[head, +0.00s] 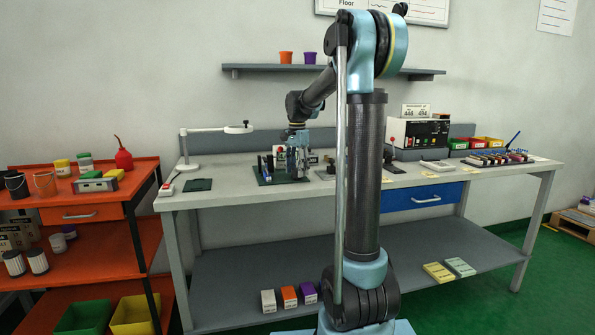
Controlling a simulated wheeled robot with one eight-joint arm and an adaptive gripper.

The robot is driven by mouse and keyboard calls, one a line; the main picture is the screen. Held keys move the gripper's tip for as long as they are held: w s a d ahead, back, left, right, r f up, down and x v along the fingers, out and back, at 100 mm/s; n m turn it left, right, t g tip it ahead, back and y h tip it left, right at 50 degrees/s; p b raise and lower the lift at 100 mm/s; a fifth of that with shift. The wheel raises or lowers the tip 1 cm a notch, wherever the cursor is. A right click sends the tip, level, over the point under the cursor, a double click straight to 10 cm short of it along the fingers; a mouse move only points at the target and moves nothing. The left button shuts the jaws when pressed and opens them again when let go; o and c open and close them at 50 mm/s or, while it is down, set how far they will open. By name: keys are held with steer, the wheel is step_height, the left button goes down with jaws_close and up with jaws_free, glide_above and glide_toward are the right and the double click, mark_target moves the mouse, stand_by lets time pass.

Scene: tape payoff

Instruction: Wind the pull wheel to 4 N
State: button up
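My arm reaches over the grey workbench (230,190) and bends down at its left half. My gripper (299,160) points down over a small bench device on a dark green base (270,180). The gripper is small and overlaps the device, so I cannot tell whether its fingers are open or shut, or whether they touch anything. A blue part (262,166) stands at the device's left side. I cannot make out the pull wheel or any force reading at this size.
A white bench lamp (215,131) and a dark green mat (198,184) are left of the device. A black-and-white instrument (425,134) and colored bins (489,142) stand to the right. An orange cart (95,205) is at the left. A grey shelf (260,69) hangs above.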

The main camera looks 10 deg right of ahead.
mark_target(297, 169)
stand_by(0.3)
step_height(297, 169, up, 12)
stand_by(0.6)
steer(key=shift+d, duration=0.1)
steer(key=s+d+f+n, duration=0.2)
steer(key=s+f, duration=0.1)
steer(key=s, duration=0.4)
steer(key=s+d+f+n+t, duration=0.1)
steer(key=s+f+n, duration=0.15)
steer(key=s, duration=0.45)
steer(key=s+d+f+n, duration=0.1)
steer(key=s+d+f, duration=0.1)
steer(key=s+f, duration=0.3)
steer(key=s+d+f+n, duration=0.1)
steer(key=s+f+n, duration=0.1)
steer(key=s+f, duration=0.7)
steer(key=s+d+f+n+t, duration=0.1)
steer(key=s+f+n, duration=0.2)
steer(key=s+f, duration=0.6)
steer(key=shift+s+d+f, duration=0.35)
steer(key=shift+s, duration=0.25)
steer(key=shift+n, duration=0.25)
